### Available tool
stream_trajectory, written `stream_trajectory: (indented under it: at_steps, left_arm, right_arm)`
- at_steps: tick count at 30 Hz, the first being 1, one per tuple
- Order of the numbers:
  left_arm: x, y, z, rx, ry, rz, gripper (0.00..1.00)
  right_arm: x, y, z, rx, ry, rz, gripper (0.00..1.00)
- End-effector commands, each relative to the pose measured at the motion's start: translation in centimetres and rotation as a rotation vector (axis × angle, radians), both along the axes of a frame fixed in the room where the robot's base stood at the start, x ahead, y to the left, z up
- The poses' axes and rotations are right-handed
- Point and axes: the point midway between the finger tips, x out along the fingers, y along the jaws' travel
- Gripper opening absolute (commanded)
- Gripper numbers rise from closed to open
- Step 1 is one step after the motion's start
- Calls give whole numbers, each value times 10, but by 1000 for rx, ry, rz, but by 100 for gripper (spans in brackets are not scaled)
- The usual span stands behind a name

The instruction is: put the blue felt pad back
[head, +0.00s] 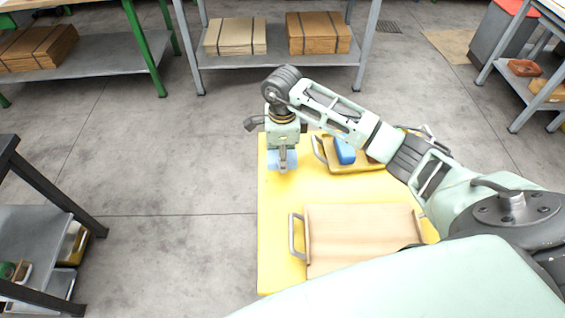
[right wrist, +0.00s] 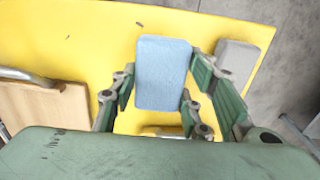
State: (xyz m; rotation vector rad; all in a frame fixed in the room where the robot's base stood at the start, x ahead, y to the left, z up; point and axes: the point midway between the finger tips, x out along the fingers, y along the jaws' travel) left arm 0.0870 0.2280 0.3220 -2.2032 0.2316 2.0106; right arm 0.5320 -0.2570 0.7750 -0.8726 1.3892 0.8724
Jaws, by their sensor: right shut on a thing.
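The light blue felt pad (right wrist: 163,70) is a flat rectangular block between the fingers of my right gripper (right wrist: 160,88), seen in the right wrist view. In the head view my right gripper (head: 283,163) points down over the left edge of the yellow tabletop (head: 275,225), with the pad (head: 274,159) partly hidden behind its fingers. My right gripper is shut on the pad. Whether the pad touches the tabletop I cannot tell. My left gripper is not in view.
A wooden tray (head: 355,167) with a metal handle holds a darker blue block (head: 345,150), partly behind my right arm. A larger wooden board (head: 360,230) with a handle lies nearer. A grey block (right wrist: 237,60) lies beside the pad in the right wrist view.

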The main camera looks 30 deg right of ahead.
Motion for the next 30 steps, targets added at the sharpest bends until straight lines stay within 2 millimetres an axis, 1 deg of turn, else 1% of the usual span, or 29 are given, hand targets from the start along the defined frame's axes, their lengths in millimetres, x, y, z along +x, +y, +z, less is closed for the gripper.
stream_trajectory:
  at_steps: [6,8,15,19,20,26,30]
  left_arm:
    - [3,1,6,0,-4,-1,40]
    - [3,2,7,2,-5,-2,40]
    - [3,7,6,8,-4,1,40]
    - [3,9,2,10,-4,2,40]
    - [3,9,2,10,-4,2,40]
    - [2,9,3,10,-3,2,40]
    - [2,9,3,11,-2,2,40]
  right_arm:
    - [-2,1,-29,2,5,-2,18]
    - [-1,0,-36,0,3,-1,18]
    - [-1,0,-38,0,0,0,18]
    - [0,-1,-42,-1,0,-1,18]
    - [0,-1,-42,-1,0,-1,43]
    - [-1,-1,-41,0,0,-1,60]
    - [-1,-1,-41,0,1,-1,61]
